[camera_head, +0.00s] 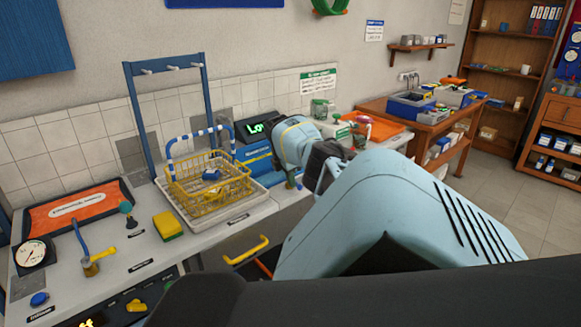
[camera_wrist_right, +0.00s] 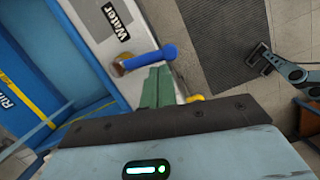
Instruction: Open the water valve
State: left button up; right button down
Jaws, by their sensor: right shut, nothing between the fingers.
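The water valve's blue lever (camera_wrist_right: 150,58) shows in the right wrist view, on a brass-coloured stem beside a black "Water" label (camera_wrist_right: 114,21). My right gripper (camera_wrist_right: 158,84) has its green fingers shut and empty. Their tips are right at the lever, near its middle; I cannot tell whether they touch it. In the head view my right arm reaches over the bench towards the blue rinse unit (camera_head: 256,163) and hides its own fingertips. I cannot make out the valve clearly there.
A yellow wire basket (camera_head: 208,183) stands in a pale tray (camera_head: 240,214) left of the unit. A yellow-green sponge (camera_head: 167,226), a pressure gauge (camera_head: 33,254) and a blue-handled brass valve (camera_head: 91,264) are further left. A wooden side table (camera_head: 378,104) stands behind.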

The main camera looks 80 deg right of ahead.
pick_arm(q)
jog(key=shift+r, duration=0.1)
pick_arm(e)
jog(key=shift+w+a, duration=0.15)
jog(key=w+a+r+p, duration=0.2)
jog(key=w+p, duration=0.1)
jog(key=shift+a+r, duration=0.25)
pick_arm(q)
jog(key=shift+t, duration=0.4)
jog(key=w+r, duration=0.3)
jog(key=shift+a+r, duration=0.2)
jog(key=shift+a, duration=0.2)
pick_arm(e)
jog(key=v, duration=0.8)
pick_arm(q)
jog(key=shift+w+d+r, duration=0.1)
jog(key=shift+w+d, duration=0.05)
pick_arm(e)
jog(key=shift+a+r, duration=0.1)
jog(key=shift+a, duration=0.05)
